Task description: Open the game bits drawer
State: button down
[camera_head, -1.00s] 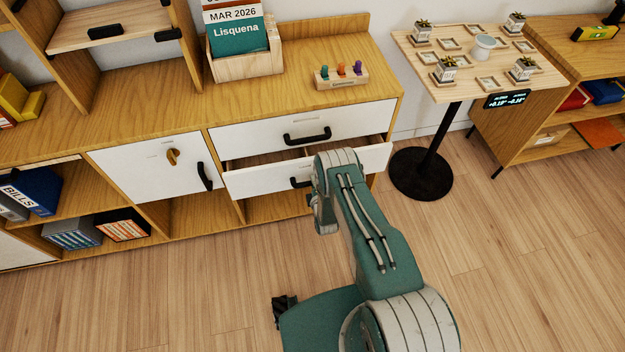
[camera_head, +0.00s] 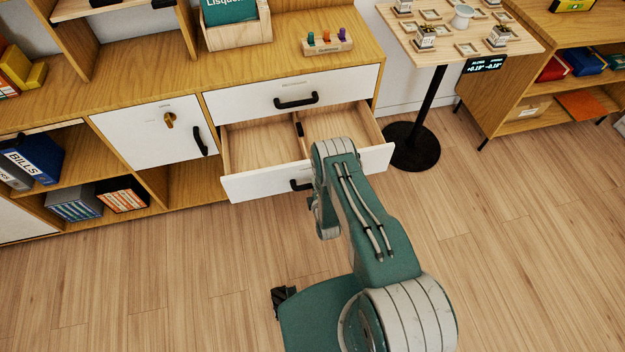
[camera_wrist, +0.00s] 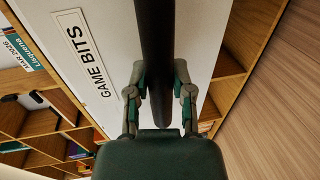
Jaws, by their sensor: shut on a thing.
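The game bits drawer (camera_head: 255,184) is the lower white-fronted drawer of the wooden cabinet, pulled well out in the head view. Its inside shows bare wood and a divider with a small dark piece on it. Its black handle (camera_head: 300,184) is partly hidden by my arm. In the wrist view the "GAME BITS" label (camera_wrist: 84,55) is on the white front, beside the dark handle bar (camera_wrist: 156,60). My gripper (camera_wrist: 160,85) is shut on this handle, with a finger on each side. In the head view my arm hides the fingers.
The upper drawer (camera_head: 345,82) is shut above it. A cabinet door (camera_head: 150,140) with a hanging key-like item is at left. A small table (camera_head: 420,50) on a black round base (camera_head: 411,150) stands close at right. The wood floor (camera_head: 520,260) in front is clear.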

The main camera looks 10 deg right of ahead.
jog(key=shift+s+f, duration=0.15)
jog(key=shift+s, duration=0.55)
jog(key=shift+s+f, duration=0.15)
jog(key=shift+s, duration=0.55)
jog(key=shift+c, duration=2.4)
grip_release()
jog(key=shift+w+r, duration=0.1)
jog(key=v, duration=1.2)
